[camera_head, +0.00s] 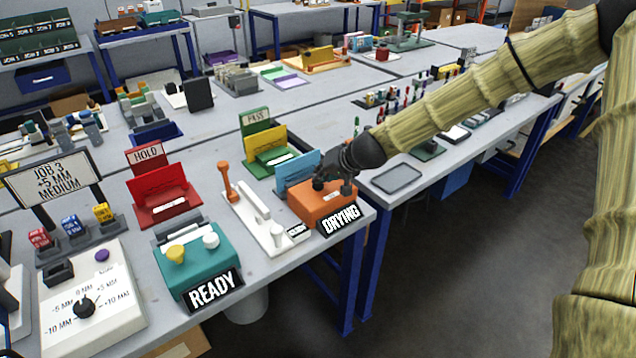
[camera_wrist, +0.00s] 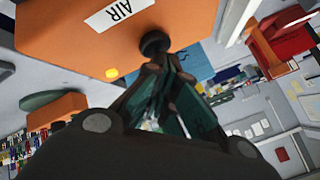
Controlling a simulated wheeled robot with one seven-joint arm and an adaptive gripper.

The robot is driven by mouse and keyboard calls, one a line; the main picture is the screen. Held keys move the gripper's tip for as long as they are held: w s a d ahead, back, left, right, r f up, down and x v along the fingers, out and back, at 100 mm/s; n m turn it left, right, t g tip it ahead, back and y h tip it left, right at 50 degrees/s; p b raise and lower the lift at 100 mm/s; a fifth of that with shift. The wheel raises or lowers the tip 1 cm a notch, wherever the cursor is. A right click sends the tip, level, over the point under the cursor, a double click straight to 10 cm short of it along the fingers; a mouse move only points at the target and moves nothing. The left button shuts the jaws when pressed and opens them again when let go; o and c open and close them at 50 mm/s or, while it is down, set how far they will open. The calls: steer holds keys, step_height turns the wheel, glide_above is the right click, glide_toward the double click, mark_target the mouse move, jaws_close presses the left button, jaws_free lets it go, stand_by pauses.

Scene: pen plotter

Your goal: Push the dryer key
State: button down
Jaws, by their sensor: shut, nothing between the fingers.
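The dryer is an orange box (camera_head: 310,212) at the right front corner of the table, with a black sign reading DRYING (camera_head: 341,219) at its front. In the wrist view its orange face (camera_wrist: 60,35) carries a white AIR label (camera_wrist: 118,12), a small yellow round spot (camera_wrist: 111,73) and a dark round key (camera_wrist: 154,41). My gripper (camera_head: 332,187) is over the dryer top, its fingers shut and empty. In the wrist view the fingertips (camera_wrist: 160,62) are at the dark key; I cannot tell whether they press it. The gripper hides the key in the head view.
A blue holder (camera_head: 297,170) stands just behind the dryer. A white stand with an orange-handled lever (camera_head: 226,182) is left of it, then a teal box with a READY sign (camera_head: 213,289). A grey tray (camera_head: 397,178) lies to the right. The table edge is close.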

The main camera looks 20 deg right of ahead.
steer(key=shift+r+p, duration=2.45)
steer(key=shift+r, duration=0.6)
